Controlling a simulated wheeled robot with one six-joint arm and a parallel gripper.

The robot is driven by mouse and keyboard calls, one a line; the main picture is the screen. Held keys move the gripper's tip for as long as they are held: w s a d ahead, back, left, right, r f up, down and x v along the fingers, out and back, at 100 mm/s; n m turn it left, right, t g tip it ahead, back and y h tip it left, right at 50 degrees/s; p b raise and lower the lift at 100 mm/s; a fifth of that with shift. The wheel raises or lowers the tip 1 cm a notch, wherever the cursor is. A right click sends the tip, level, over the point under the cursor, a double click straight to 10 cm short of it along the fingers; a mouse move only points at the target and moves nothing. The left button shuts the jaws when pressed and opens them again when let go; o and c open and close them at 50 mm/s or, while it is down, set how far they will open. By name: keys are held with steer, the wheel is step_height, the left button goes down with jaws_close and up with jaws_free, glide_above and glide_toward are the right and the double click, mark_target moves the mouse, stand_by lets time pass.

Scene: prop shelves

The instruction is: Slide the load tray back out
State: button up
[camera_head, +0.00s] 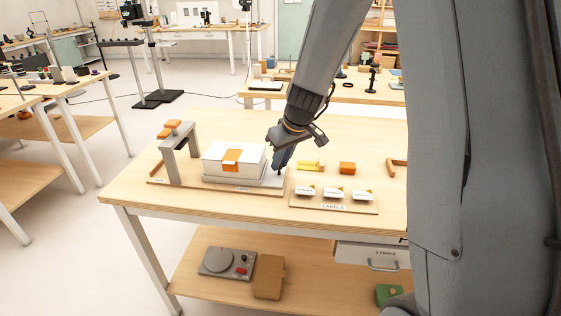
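The load tray (273,182) is a flat grey plate on a wooden base board (235,190) on the table. A white box (220,163) with an orange patch on its top edge and front sits on the tray. The tray and box lie to the right of a grey arch (178,155) with orange pieces on top, not under it. My gripper (280,165) points down at the tray's right end, close beside the box. Its fingertips are small and dark here, so I cannot tell whether they grip the tray or are open.
Right of the tray, a labels board (335,208) carries several white tags. An orange block (347,168) and a yellow-and-orange piece (311,166) lie behind it. A wooden bracket (396,168) is farther right. The table's front left is clear.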

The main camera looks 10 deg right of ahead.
steer(key=o, duration=0.4)
steer(key=shift+s+d, duration=0.1)
steer(key=shift+d, duration=0.25)
steer(key=shift+o, duration=0.2)
steer(key=shift+a, duration=0.15)
steer(key=shift+r, duration=0.35)
steer(key=v, duration=0.7)
steer(key=shift+s, duration=0.15)
steer(key=s+f+m+g+h, duration=0.1)
steer(key=s+f+m+g, duration=0.1)
steer(key=s, duration=1)
steer(key=s+f+m+g, duration=0.2)
steer(key=s+f, duration=0.2)
steer(key=s, duration=0.8)
steer(key=shift+s+m+h, duration=0.3)
steer(key=shift+m+h, duration=0.1)
